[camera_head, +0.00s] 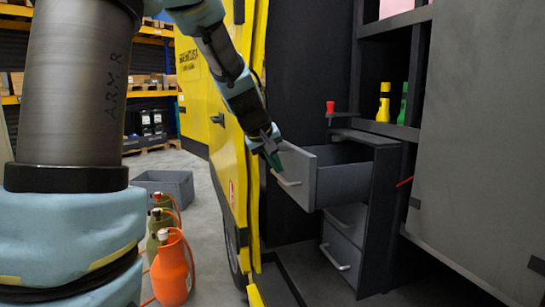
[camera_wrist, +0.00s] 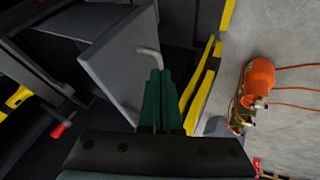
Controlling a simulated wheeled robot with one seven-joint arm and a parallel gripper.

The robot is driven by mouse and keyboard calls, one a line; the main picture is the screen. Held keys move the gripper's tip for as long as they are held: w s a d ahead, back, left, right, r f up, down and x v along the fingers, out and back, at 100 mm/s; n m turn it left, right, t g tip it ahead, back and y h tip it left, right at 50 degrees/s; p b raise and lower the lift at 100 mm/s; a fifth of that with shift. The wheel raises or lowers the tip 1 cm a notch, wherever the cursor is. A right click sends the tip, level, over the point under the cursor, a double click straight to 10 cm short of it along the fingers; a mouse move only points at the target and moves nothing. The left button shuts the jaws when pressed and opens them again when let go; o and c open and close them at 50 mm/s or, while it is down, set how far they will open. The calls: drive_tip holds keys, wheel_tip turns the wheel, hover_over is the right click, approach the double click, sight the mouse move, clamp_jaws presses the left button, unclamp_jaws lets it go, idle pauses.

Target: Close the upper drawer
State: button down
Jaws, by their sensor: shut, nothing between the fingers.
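The upper drawer (camera_head: 345,180) is grey and stands pulled well out of the dark drawer cabinet (camera_head: 382,210). Its front panel faces left, with a pale bar handle (camera_head: 287,180) low on it. My gripper (camera_head: 274,163) is at the front panel's outer side, near the handle, pointing down. In the wrist view its green fingers (camera_wrist: 160,78) are together and empty. The drawer front (camera_wrist: 118,62) lies just left of them there, and the handle (camera_wrist: 149,54) is right at the fingertips. I cannot tell whether they touch.
A lower drawer (camera_head: 343,247) sits beneath in the same cabinet. A yellow panel door (camera_head: 233,140) stands close left of my gripper.

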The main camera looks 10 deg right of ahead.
drive_tip(key=shift+w+d+f+p, duration=0.45)
drive_tip(key=shift+d+f+p, duration=0.15)
drive_tip(key=shift+d, duration=0.4)
drive_tip(key=shift+w+d+f+p, duration=0.45)
drive_tip(key=shift+d+f, duration=0.2)
drive_tip(key=shift+d, duration=0.35)
drive_tip(key=shift+w+d+f+p, duration=0.4)
drive_tip(key=shift+d+f+p, duration=0.2)
drive_tip(key=shift+d, duration=0.4)
drive_tip(key=shift+d, duration=0.1)
